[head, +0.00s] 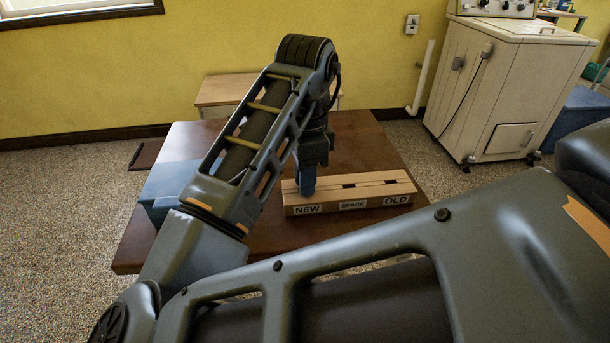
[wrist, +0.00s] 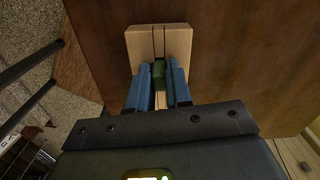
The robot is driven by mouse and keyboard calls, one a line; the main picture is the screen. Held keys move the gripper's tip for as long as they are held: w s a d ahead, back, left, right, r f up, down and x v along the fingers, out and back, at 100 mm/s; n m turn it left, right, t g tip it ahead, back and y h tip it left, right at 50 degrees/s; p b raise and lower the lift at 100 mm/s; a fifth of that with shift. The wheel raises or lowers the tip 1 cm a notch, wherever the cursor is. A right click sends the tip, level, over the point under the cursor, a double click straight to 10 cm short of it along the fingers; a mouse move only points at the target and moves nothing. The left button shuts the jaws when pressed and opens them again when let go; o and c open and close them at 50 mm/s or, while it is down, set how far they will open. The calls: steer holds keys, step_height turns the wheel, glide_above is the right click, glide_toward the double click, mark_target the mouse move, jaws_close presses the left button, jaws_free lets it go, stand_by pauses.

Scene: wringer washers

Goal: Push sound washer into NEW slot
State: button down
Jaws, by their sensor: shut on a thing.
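The wooden slot block (head: 350,192) lies on the brown table, with the labels NEW (head: 307,209), SPARE (head: 352,205) and OLD (head: 397,200) along its front, left to right. My gripper (head: 308,190) points down at the NEW end. In the wrist view, my gripper's blue fingers (wrist: 157,68) are shut on a small dark green piece (wrist: 158,74), which appears to be the washer. It is over the block (wrist: 142,40), in line with a narrow groove. The fingers hide the washer in the head view, and I cannot tell how deep it sits.
The brown table (head: 350,140) has bare wood around the block. A blue-grey box (head: 165,190) stands at its left side, partly behind my arm. A white washing machine (head: 505,85) stands on the floor at back right.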

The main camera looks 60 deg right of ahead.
steer(key=shift+f, duration=0.25)
stand_by(0.7)
steer(key=c, duration=1)
jaws_free()
steer(key=shift+s, duration=0.1)
steer(key=shift+o, duration=0.5)
steer(key=shift+o, duration=1.2)
steer(key=shift+r, duration=0.3)
steer(key=shift+r+p, duration=3.1)
steer(key=shift+r, duration=0.3)
steer(key=shift+d, duration=0.1)
